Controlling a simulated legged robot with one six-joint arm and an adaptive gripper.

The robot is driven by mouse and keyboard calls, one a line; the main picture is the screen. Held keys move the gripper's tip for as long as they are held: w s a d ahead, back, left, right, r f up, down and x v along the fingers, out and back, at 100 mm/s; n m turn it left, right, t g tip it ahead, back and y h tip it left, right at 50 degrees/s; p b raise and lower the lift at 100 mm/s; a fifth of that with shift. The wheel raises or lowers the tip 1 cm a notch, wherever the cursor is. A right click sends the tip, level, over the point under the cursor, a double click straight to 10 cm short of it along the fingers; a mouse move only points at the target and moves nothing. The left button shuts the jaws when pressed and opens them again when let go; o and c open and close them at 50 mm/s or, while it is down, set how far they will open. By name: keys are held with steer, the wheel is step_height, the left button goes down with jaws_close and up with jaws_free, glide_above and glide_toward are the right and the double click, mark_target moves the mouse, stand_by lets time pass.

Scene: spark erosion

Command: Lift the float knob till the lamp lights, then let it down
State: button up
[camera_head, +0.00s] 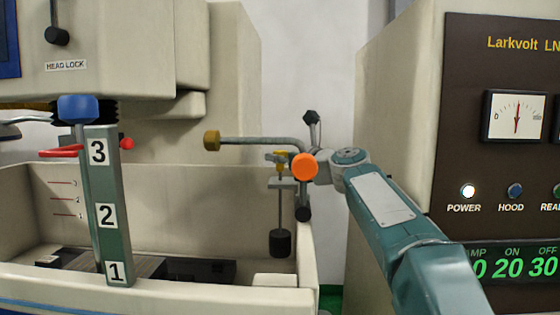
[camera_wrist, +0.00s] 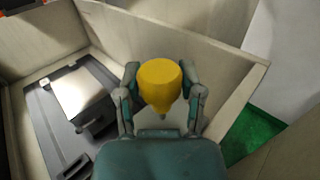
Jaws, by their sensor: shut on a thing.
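The yellow float knob (camera_wrist: 159,84) sits between the two fingers of my gripper (camera_wrist: 161,92) in the wrist view, and the fingers are shut on it. In the head view the knob (camera_head: 281,158) shows small at the top of a thin upright rod. A dark float weight (camera_head: 280,243) hangs at the rod's lower end, inside the tank. On the panel at the right, the POWER lamp (camera_head: 467,191) is lit white. The HOOD lamp (camera_head: 515,191) is dark blue and looks unlit. A third lamp (camera_head: 557,190) is cut by the picture's edge and also looks dark.
The tank's pale wall (camera_head: 307,255) stands beside the float. A grey pipe with a brass end (camera_head: 211,140) reaches across above the tank. A green numbered post (camera_head: 107,205) with a blue knob stands at the left. A dark fixture (camera_wrist: 70,120) lies on the tank floor.

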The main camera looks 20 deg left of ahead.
steer(key=shift+f, duration=1.05)
steer(key=o, duration=0.9)
steer(key=shift+w, duration=0.1)
steer(key=shift+v, duration=5.45)
steer(key=shift+a, duration=0.15)
